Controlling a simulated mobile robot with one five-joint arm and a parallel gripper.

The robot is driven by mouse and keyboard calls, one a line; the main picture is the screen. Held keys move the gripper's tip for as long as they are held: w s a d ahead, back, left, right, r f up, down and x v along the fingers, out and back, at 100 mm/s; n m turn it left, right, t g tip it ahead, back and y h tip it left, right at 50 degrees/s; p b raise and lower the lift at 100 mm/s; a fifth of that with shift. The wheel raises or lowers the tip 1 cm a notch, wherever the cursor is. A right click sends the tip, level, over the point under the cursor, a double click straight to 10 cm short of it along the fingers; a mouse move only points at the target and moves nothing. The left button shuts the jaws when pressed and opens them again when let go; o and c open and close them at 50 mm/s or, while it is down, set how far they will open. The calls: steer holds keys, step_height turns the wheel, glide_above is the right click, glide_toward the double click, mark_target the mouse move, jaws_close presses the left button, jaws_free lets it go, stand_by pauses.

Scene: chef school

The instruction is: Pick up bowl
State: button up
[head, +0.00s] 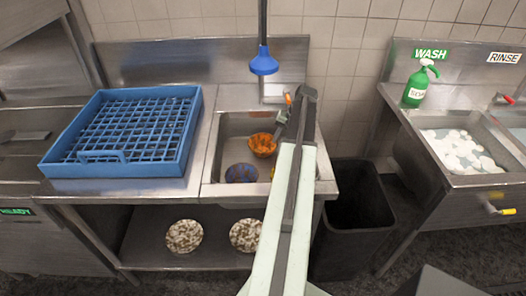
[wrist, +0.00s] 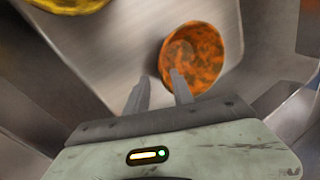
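An orange, mottled bowl (head: 262,145) sits in the sink (head: 226,140), close to my gripper (head: 283,128). In the wrist view the orange bowl (wrist: 192,57) shows its round inside, just beyond the fingers. My gripper (wrist: 160,77) is open, with a clear gap between its two grey fingers and nothing held. The right finger overlaps the bowl's lower left edge in the picture; I cannot tell whether it touches. A dark blue bowl (head: 241,173) lies nearer in the sink. A yellow item (wrist: 70,4) is cut off at the wrist view's upper left.
A blue dish rack (head: 120,171) stands on the counter left of the sink. A blue spray head (head: 264,64) hangs above. Two speckled bowls (head: 184,236) (head: 246,235) sit on the lower shelf. A black bin (head: 352,205) and green soap bottle (head: 416,88) are to the right.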

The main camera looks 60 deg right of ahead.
mark_target(276, 143)
steer(key=b+x, duration=0.5)
steer(key=shift+w+a, duration=0.1)
steer(key=shift+w, duration=0.15)
steer(key=shift+r, duration=0.15)
jaws_close()
stand_by(0.9)
